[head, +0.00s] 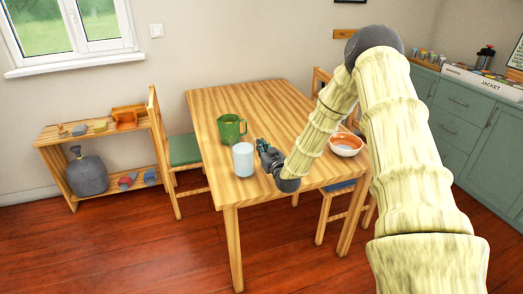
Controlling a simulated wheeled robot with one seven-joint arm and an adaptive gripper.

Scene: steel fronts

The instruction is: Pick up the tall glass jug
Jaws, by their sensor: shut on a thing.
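The tall glass jug (243,161) is a pale, bluish-white cylinder, upright at the near left part of the wooden table (279,106). My gripper (262,148) is at its right side, shut on it. The fingers are small and dark here, and I cannot see exactly which part of the jug they grip. I cannot tell whether its base touches the tabletop.
A green jug (230,129) with a handle stands just behind the pale one. An orange and white bowl (345,145) is to the right, beyond my arm. A low shelf (100,145) stands left, green cabinets (463,120) right.

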